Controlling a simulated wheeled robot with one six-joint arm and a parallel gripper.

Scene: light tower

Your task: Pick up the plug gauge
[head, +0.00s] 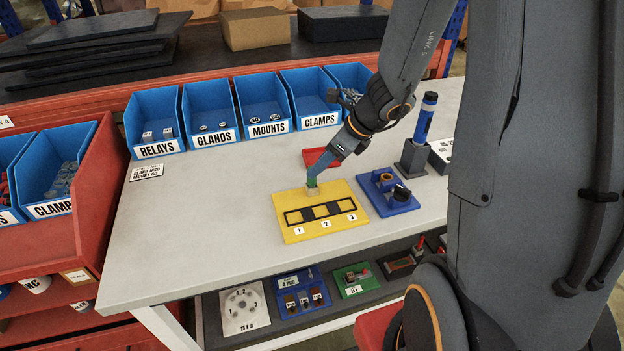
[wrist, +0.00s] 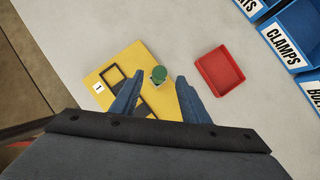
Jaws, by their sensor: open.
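A small green-topped piece, apparently the plug gauge (head: 312,183), stands upright on a pale base at the back of the yellow board (head: 290,229). In the wrist view its round green top (wrist: 159,73) lies between the tips of my gripper (wrist: 158,80). The blue fingers are open, one on each side, with a gap to the piece. In the head view my gripper (head: 316,174) reaches down to the piece from the upper right and partly hides it. The yellow board also shows in the wrist view (wrist: 136,55), partly covered by the fingers.
A red tray (head: 318,157) lies just behind the board. A blue tray (head: 399,207) with dark and brass parts is right of it. A blue-and-black cylinder (head: 425,118) stands in a grey holder (head: 412,158). Blue bins (head: 155,118) line the back.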

